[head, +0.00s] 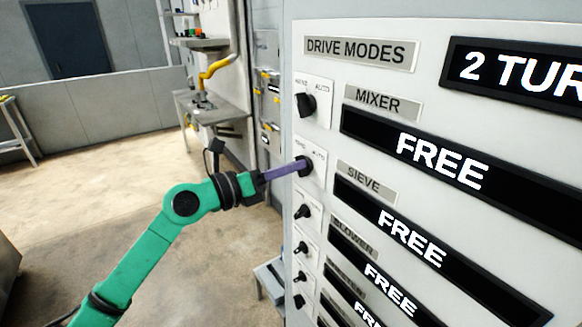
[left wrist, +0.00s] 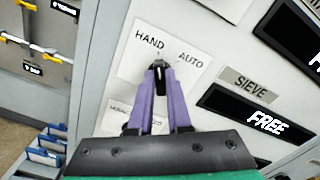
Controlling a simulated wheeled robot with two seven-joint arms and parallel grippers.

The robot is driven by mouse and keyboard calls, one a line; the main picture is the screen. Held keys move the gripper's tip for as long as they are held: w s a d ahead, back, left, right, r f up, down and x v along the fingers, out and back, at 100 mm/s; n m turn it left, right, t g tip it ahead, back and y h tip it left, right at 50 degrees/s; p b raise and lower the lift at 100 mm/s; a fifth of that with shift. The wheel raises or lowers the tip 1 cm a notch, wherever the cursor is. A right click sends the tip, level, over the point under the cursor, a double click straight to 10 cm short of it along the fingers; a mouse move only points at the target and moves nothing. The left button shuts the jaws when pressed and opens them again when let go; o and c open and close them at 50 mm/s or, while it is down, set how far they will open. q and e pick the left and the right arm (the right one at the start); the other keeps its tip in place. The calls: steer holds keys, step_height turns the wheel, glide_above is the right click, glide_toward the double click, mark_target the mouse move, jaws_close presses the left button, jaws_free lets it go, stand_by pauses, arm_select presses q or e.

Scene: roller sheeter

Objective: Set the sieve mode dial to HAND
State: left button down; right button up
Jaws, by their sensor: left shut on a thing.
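The sieve mode dial (head: 308,164) is a black knob on a white plate, left of the SIEVE label (head: 364,178) on the panel. In the left wrist view the dial (left wrist: 158,66) lies below the HAND (left wrist: 149,41) and AUTO (left wrist: 190,60) labels. My left gripper (head: 300,166) reaches it from the left, and its purple fingers are shut on the knob. The fingertips (left wrist: 159,74) hide most of the knob, so I cannot tell exactly where it points. The sieve display (head: 412,240) reads FREE. My right gripper is not in view.
The mixer dial (head: 305,104) is just above, and several similar dials are in a column below. The panel (head: 430,60) fills the right side. A workbench (head: 215,105) stands behind, with open floor (head: 90,165) to the left.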

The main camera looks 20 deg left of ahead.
arm_select(q)
steer(key=c, duration=0.9)
jaws_free()
steer(key=shift+o, duration=0.2)
steer(key=b+v, duration=0.8)
steer(key=v, duration=0.6)
steer(key=shift+s+a+b, duration=0.2)
steer(key=shift+s+b, duration=0.1)
steer(key=shift+b, duration=0.1)
